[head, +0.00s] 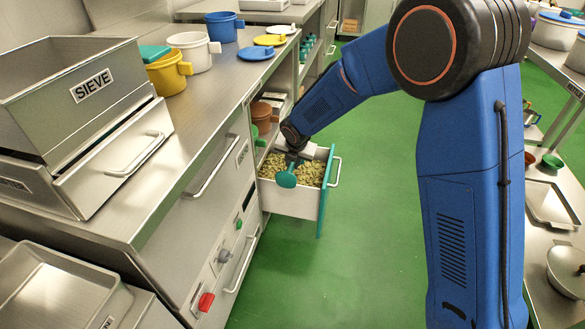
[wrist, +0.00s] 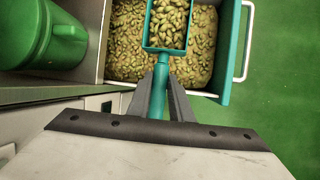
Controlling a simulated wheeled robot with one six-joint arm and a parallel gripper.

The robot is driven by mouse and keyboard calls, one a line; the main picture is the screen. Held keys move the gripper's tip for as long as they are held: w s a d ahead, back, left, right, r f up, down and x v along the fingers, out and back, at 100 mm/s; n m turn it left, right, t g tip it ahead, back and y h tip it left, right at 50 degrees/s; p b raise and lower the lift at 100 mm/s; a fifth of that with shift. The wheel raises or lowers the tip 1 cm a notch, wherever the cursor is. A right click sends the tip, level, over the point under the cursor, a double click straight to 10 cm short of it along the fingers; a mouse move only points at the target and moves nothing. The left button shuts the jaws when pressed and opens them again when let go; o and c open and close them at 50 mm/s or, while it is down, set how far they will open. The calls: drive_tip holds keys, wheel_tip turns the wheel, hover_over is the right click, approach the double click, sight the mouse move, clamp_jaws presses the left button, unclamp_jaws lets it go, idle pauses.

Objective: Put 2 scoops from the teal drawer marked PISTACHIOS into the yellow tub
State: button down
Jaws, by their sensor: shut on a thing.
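The teal-fronted drawer (head: 323,192) is pulled out of the counter and holds greenish nuts (head: 309,172); its marking does not show. My gripper (head: 293,157) is over the drawer, shut on the handle of a teal scoop (head: 287,180). In the wrist view, my gripper (wrist: 160,88) grips the handle of the scoop (wrist: 149,28), whose bowl has nuts in it, just over the nuts in the drawer (wrist: 225,50). The yellow tub (head: 166,78) stands on the counter at left. A teal flat thing (head: 154,53) shows at its top; I cannot tell whether it covers the tub.
A white tub (head: 196,57) and a blue tub (head: 221,30) stand behind the yellow one, with lids (head: 256,53) beside them. The SIEVE box (head: 88,100) stands in front. A green container (wrist: 55,40) is left of the drawer. Green floor right of it is clear.

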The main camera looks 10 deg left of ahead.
drive_tip(key=shift+s+r, duration=0.15)
drive_tip(key=shift+r, duration=0.65)
drive_tip(key=shift+s+r, duration=0.15)
drive_tip(key=shift+r, duration=0.65)
